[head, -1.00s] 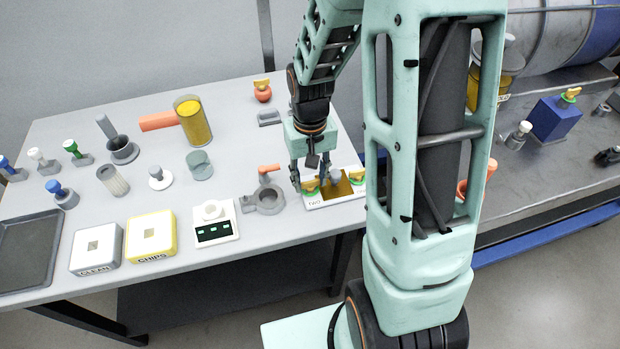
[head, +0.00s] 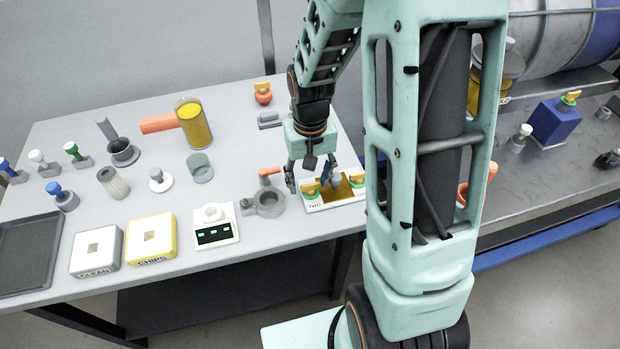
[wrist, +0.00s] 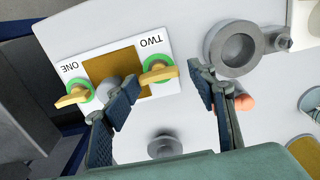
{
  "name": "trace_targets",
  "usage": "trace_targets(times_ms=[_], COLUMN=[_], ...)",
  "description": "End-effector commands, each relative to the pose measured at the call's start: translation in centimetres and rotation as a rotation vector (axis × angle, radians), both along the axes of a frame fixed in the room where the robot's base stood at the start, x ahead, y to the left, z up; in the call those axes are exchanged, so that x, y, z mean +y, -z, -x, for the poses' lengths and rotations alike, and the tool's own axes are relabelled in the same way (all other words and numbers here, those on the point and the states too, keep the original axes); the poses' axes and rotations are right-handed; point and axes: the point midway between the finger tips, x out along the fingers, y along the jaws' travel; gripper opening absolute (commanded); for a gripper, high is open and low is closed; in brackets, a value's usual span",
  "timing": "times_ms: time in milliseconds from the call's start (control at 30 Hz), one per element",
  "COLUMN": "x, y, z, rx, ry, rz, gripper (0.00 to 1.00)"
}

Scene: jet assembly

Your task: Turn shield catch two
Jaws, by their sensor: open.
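Shield catch two (wrist: 158,73) is a yellow handle on a green ring, beside the word TWO on a white plate (wrist: 125,47). It also shows in the head view (head: 311,189). Catch one (wrist: 74,97) is a like handle by the word ONE; both handles slant about the same way in the wrist view. My gripper (wrist: 164,78) is open, pointing down, with one finger on each side of catch two in the wrist view. In the head view my gripper (head: 311,178) is just over the plate's left end. Contact with the handle cannot be told.
A brown panel with a grey knob (wrist: 108,87) lies between the catches, close to one finger. A grey ring fixture (head: 268,202) with an orange handle stands just left of the plate. A scale (head: 214,226) and yellow CHIPS box (head: 151,238) stand farther left.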

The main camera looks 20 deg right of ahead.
Motion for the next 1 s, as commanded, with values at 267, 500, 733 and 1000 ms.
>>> trace_targets(times_ms=[267,500,733,1000], x=[-0.1,-0.1,0.0,0.0], y=[-0.6,-3.9,-6.9,-8.0], z=[0.1,-0.1,-0.1,0.0], rx=[0.002,-0.003,-0.002,0.0], ry=[0.001,0.0,0.001,0.0], rz=[0.001,0.001,0.001,0.0], gripper=[0.54,0.54,0.54,0.54])
